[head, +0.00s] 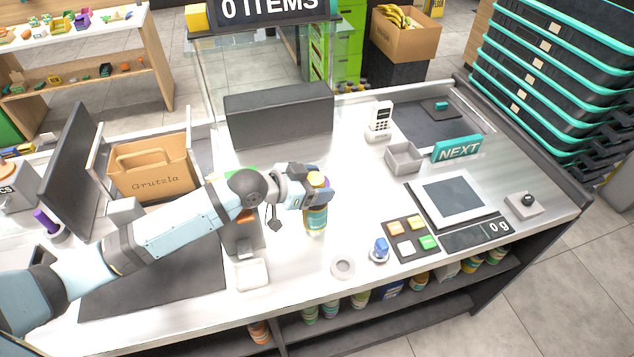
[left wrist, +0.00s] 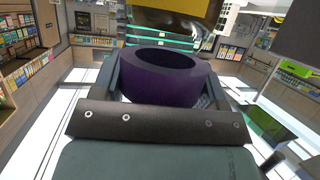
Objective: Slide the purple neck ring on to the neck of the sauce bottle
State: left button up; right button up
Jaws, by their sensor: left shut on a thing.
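My left gripper (head: 318,197) is shut on the purple neck ring, above the middle of the counter. In the left wrist view the ring (left wrist: 165,82) sits between the two fingers, its opening showing a dark purple inner wall with nothing visible in it. In the head view the gripper mostly hides the ring. The sauce bottle (head: 315,218) stands upright at the gripper, its greenish body showing below the fingers and a yellow-orange top just above them. A dark yellow shape (left wrist: 180,18) shows beyond the ring in the wrist view. The head view leaves the ring's seating unclear. My right gripper is not in view.
A round white holder (head: 343,267) lies near the front edge. A blue-topped item (head: 380,250), a colored button pad (head: 411,238) and a scale (head: 455,199) stand to the right. A dark grey box (head: 280,115) is behind. Bare counter lies between the bottle and the button pad.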

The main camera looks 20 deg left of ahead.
pick_arm(q)
jog(key=shift+f, duration=0.35)
dwell(1.6)
jog(key=o, duration=0.5)
jog(key=shift+r, duration=0.15)
jog(key=shift+r+p, duration=2.2)
jog(key=shift+r, duration=0.55)
jog(key=shift+r+p, duration=0.5)
jog(key=shift+r, duration=0.7)
